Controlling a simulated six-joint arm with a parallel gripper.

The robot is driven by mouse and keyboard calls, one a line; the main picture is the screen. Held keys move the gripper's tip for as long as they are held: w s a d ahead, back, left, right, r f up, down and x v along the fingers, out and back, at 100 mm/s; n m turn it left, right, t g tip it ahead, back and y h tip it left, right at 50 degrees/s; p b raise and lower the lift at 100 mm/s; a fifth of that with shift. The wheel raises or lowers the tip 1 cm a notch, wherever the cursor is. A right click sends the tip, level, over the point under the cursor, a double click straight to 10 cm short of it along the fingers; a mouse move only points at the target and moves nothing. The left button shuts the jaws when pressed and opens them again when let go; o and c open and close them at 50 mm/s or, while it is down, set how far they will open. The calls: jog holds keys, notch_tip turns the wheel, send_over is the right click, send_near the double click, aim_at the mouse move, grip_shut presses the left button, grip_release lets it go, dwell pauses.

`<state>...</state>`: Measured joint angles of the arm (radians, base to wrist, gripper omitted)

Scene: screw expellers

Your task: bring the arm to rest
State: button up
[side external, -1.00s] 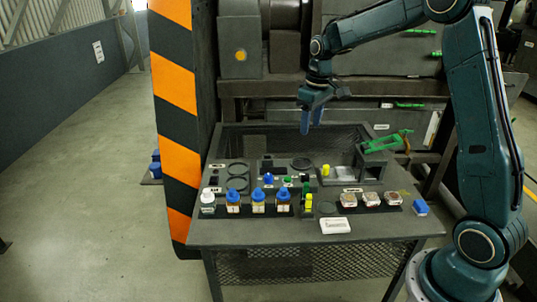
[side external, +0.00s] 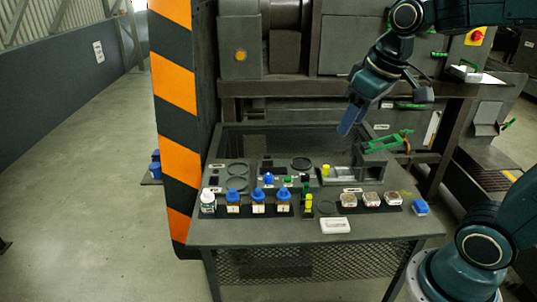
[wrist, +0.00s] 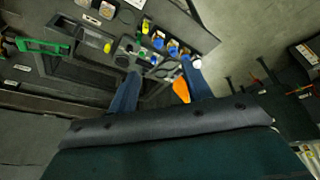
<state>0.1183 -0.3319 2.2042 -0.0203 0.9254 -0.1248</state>
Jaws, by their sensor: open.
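My gripper (side external: 350,119) hangs in the air above the back right of the dark work table (side external: 215,238), tilted down and to the left. Its blue fingers show apart in the wrist view (wrist: 160,88), with nothing between them that it holds. It is above and to the left of the green clamp-like part (side external: 384,143), clear of it. My arm reaches in from the upper right.
Blue-capped bottles (side external: 257,201) stand in a row with a white-capped bottle (side external: 208,202). Small dishes (side external: 371,199), a blue block (side external: 421,208) and a white card (side external: 335,226) are on the table. A striped orange pillar (side external: 176,138) stands left. The machine (side external: 270,62) rises behind.

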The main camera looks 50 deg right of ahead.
jog(key=s+a+f+t, duration=0.1)
jog(key=s+a, duration=0.2)
jog(key=s, duration=0.7)
jog(key=shift+s+f+t, duration=0.15)
jog(key=shift+f+t, duration=0.15)
jog(key=shift+f, duration=0.1)
dwell(0.5)
